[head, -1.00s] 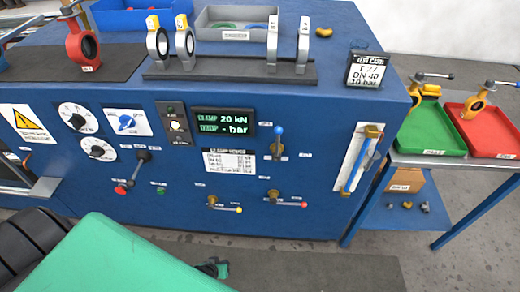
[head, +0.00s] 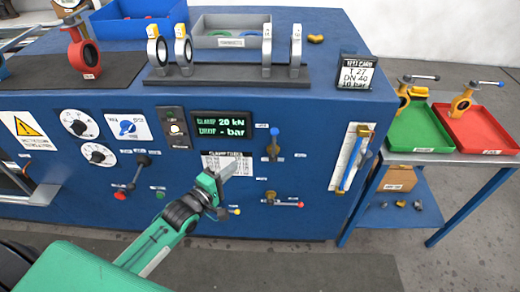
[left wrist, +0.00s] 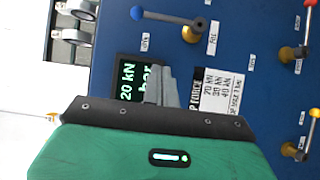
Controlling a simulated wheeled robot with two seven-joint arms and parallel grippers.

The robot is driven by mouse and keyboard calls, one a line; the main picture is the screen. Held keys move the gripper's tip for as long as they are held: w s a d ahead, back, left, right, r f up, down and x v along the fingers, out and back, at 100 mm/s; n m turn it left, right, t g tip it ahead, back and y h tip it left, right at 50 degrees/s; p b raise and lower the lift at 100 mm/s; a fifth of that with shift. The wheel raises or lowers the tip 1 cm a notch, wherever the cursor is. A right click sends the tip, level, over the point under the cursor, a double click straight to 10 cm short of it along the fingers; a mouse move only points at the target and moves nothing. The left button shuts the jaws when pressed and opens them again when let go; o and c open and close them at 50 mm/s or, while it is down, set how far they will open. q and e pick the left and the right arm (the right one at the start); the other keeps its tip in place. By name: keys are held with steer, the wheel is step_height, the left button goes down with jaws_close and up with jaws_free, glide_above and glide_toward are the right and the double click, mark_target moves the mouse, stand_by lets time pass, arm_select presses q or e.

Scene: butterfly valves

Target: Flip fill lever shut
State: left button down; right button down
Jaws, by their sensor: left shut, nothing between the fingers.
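My left gripper is shut and empty, in front of the clamp-force table, apart from the levers.
A black two-way lever (head: 141,162) and dials (head: 80,123) are left on the panel. A tube gauge (head: 354,158) is at right. Valve stands line the top. A side table holds a green tray (head: 420,130) and a red tray (head: 481,131).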

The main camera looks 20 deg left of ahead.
arm_select(q)
steer(key=shift+w+r, duration=0.1)
steer(key=shift+r, duration=0.05)
steer(key=p, duration=0.3)
glide_toward(274, 147)
steer(key=w+a+r, duration=0.1)
steer(key=w, duration=0.5)
steer(key=shift+w+d, duration=0.4)
steer(key=shift+d, duration=0.35)
steer(key=shift+w+r+p, duration=0.1)
steer(key=shift+p, duration=0.3)
